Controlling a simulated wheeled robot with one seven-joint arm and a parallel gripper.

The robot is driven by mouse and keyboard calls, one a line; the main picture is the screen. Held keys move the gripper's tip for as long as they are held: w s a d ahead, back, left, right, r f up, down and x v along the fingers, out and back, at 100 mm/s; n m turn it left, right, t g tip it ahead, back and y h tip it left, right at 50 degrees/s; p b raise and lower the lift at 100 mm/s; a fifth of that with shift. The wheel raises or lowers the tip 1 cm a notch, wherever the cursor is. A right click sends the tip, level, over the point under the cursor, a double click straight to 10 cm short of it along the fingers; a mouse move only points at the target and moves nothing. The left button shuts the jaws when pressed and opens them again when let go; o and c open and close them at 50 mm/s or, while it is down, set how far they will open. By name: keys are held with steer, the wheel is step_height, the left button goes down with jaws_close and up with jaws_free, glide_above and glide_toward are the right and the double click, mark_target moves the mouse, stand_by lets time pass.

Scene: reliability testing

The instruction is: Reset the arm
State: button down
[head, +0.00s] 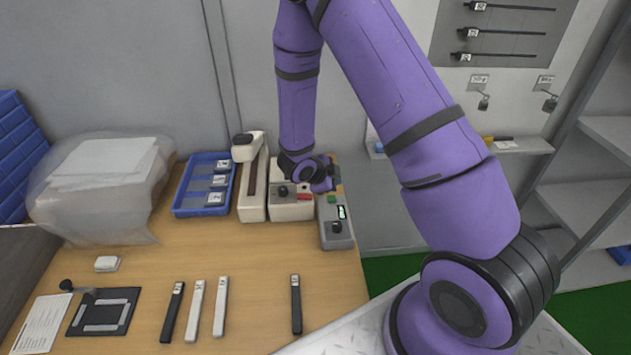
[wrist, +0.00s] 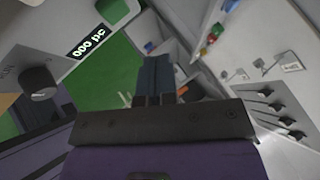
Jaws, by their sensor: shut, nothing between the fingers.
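My purple arm rises from the lower right of the head view, bends near the top and comes down over the back of the table. My gripper (head: 334,173) is above the right side of the bench devices, and it is small and partly hidden there. In the wrist view my gripper (wrist: 154,75) shows its dark fingers together with nothing between them. A grey device with a display and knob (head: 337,222) lies just below it. The same display and knob show close at the left of the wrist view (wrist: 38,82).
A blue tray (head: 179,211) and beige devices (head: 291,213) stand at the back of the wooden table (head: 250,322). Several dark and white strips (head: 296,305) and a black plate (head: 105,311) lie in front. A wall shelf (head: 525,147) is at right. The table's middle is clear.

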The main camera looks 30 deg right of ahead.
steer(key=s+r+m+g+y, duration=0.1)
steer(key=s+r+m, duration=0.3)
steer(key=r+m, duration=0.85)
steer(key=s+r+m+y, duration=0.1)
steer(key=s+r+m, duration=0.4)
steer(key=r+m, duration=0.8)
steer(key=s+a+r+m+t+y, duration=0.2)
steer(key=s+a+r+m+y, duration=0.1)
steer(key=s+r+m, duration=0.4)
steer(key=s+a+r+m+t+y, duration=0.2)
steer(key=s+a+r+m+y, duration=0.2)
steer(key=s+r+m, duration=0.3)
steer(key=s+m, duration=0.4)
steer(key=m, duration=0.4)
steer(key=shift+a+r, duration=0.2)
steer(key=shift+r, duration=0.05)
steer(key=shift+w, duration=0.15)
